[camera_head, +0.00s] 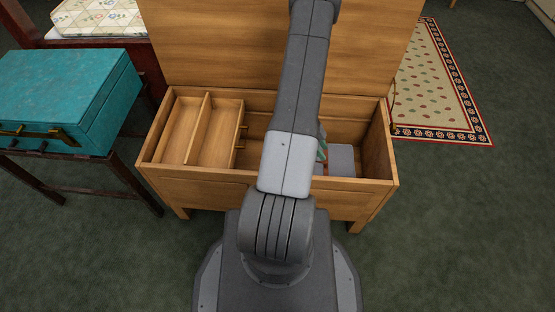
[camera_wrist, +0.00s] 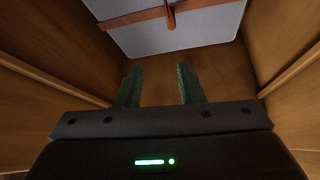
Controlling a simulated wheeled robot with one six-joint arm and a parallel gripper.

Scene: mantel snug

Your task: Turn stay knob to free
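The wooden chest (camera_head: 270,182) stands open in front of me with its lid (camera_head: 220,45) raised. A thin dark strip (camera_head: 391,98), perhaps the lid stay, runs by the chest's right back corner. I cannot make out a knob on it in either view. My gripper (camera_wrist: 159,84) shows in the wrist view, its two green fingers apart with nothing between them. It points down into the wooden interior of the chest.
A grey item with a brown strap (camera_wrist: 200,13) lies inside the chest; a grey block (camera_head: 341,158) shows at its right end. A divided tray (camera_head: 206,105) fills the left end. A teal case (camera_head: 62,95) rests on a dark stand at left. A rug (camera_head: 432,85) lies right.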

